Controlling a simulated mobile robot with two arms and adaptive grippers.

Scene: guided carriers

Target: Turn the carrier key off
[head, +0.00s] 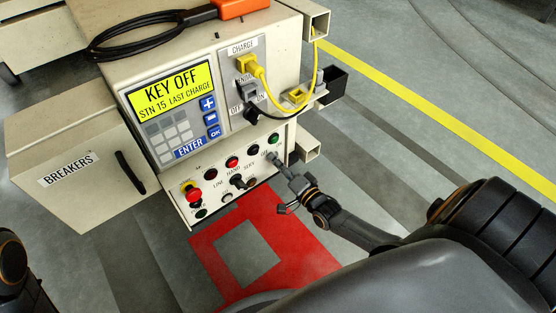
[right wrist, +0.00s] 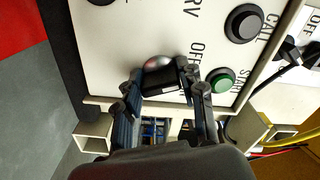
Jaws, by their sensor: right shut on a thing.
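The carrier's control panel (head: 214,190) is a pale sloped plate on the carrier front. The carrier key (right wrist: 163,86) shows in the right wrist view as a black grip in front of a round silver lock, beside the word OFF. My right gripper (right wrist: 166,80) is shut on the key, with one finger on each side. In the head view my right gripper (head: 275,160) is at the right end of the panel and mostly hides the key. The display (head: 170,97) reads KEY OFF, STN 15 LAST CHARGE. My left gripper is not in view.
Beside the key are a green START button (right wrist: 222,79) and a black CALL button (right wrist: 243,24). A red mushroom button (head: 193,194) and a selector knob (head: 238,181) sit further left. A yellow charge plug (head: 247,64) and cable are above. The breakers box (head: 75,170) protrudes left.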

